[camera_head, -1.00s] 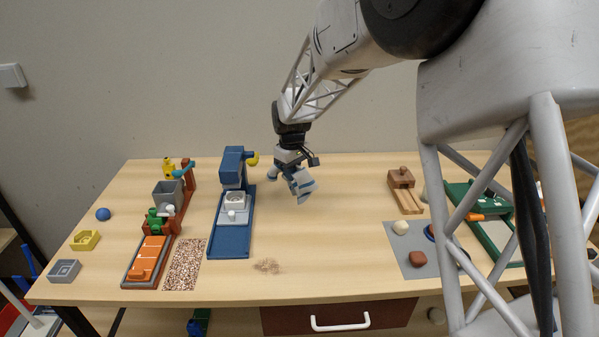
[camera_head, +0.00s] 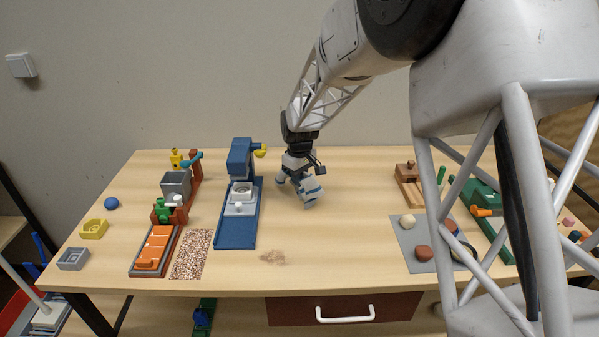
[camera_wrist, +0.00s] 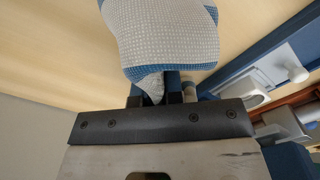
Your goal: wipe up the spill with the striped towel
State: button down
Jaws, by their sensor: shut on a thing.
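The spill (camera_head: 272,257) is a small brownish patch on the table near its front edge, right of the speckled mat. The striped towel (camera_head: 310,190) is pale grey with blue bands. My gripper (camera_head: 299,177) is shut on it, and the towel hangs bunched below the jaws, behind the spill and to its right. In the wrist view the towel (camera_wrist: 165,35) fills the top middle, its gathered end between the fingers (camera_wrist: 155,90). Whether the towel touches the table is hard to tell.
A blue press-like device (camera_head: 238,225) stands left of the towel. Farther left are a speckled mat (camera_head: 192,255) and an orange-topped block (camera_head: 154,248). A grey mat (camera_head: 408,232) with stones lies to the right. The table between the spill and the grey mat is clear.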

aim_at(299, 199)
jog(key=shift+f, duration=1.95)
jog(key=shift+c, duration=1.4)
grip_release()
jog(key=shift+f, duration=0.25)
jog(key=shift+f, duration=0.9)
grip_shut()
jog(key=shift+r, duration=0.2)
jog(key=shift+r, duration=0.3)
